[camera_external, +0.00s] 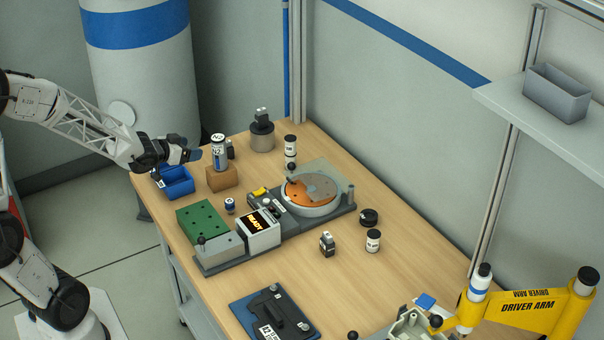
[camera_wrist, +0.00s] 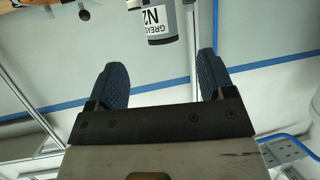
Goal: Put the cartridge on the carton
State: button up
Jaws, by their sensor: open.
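In the wrist view the cartridge (camera_wrist: 158,22), labelled "GREASE N2", shows beyond the two spread fingers of my gripper (camera_wrist: 160,62), with nothing between the pads. The cartridge's other end is cut off there.
A blue bin (camera_external: 178,184) sits below my gripper, left of the carton.

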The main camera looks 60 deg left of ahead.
jog(key=shift+d, duration=0.1)
jog(key=s+d+r+g+h, duration=0.1)
jog(key=s+d+r+g, duration=0.1)
jog(key=s+d, duration=0.6)
jog(key=s+d+r+m+g+h, duration=0.1)
jog(key=s+d+r+g, duration=0.2)
jog(key=s+d+g, duration=0.2)
jog(key=s+d+r+m+g, duration=0.1)
jog(key=s+d+r+g, duration=0.1)
jog(key=s+d, duration=0.9)
jog(key=shift+s+r+g+h, duration=0.3)
jog(key=shift+g+h, duration=0.1)
jog(key=shift+g, duration=0.4)
